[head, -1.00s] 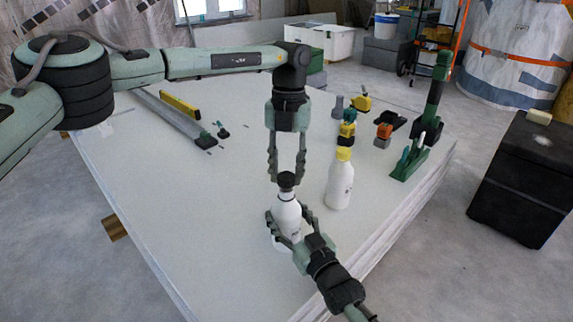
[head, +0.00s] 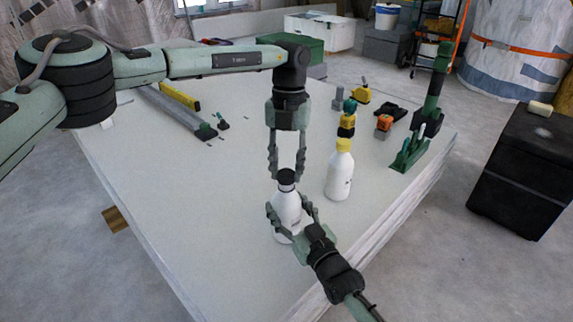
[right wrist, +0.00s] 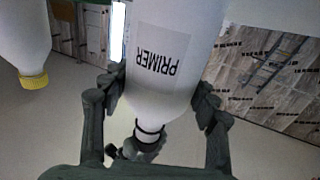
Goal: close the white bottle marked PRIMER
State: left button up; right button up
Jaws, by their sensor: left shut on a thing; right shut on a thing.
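The white bottle marked PRIMER (head: 284,214) stands upright near the front of the pale panel stack, and its label reads upside down in the right wrist view (right wrist: 165,60). A black cap (head: 286,176) sits at its top; I cannot tell how tightly it is seated. My left gripper (head: 286,173) points down from above and is shut on the cap. My right gripper (head: 291,209) comes from the front right and is shut around the bottle's body. The cap also shows at the lower middle of the right wrist view (right wrist: 149,133).
A second white bottle with a yellow cap (head: 340,177) stands close on the right. Several tools, including an orange and black one (head: 384,124), lie behind it, with a green stand (head: 411,154) at the right edge. A yellow level (head: 180,96) lies back left. The panel's left-middle is clear.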

pick_arm(q)
jog(key=shift+f, duration=0.55)
dwell(0.4)
jog(key=m, duration=0.5)
jog(key=shift+d+m+y, duration=0.1)
jog(key=shift+m+y, duration=0.3)
jog(key=m, duration=0.5)
jog(key=shift+t, duration=0.4)
jog(key=m, duration=0.6)
jog(key=shift+s+t, duration=0.1)
jog(key=shift+t, duration=0.3)
jog(key=m, duration=0.5)
jog(key=shift+m+t, duration=0.3)
jog(key=m, duration=0.5)
jog(key=m+h, duration=0.1)
jog(key=m, duration=0.4)
jog(key=shift+f+t, duration=0.1)
jog(key=shift+t, duration=0.2)
jog(key=m, duration=0.5)
jog(key=m+h, duration=0.1)
jog(key=m, duration=0.5)
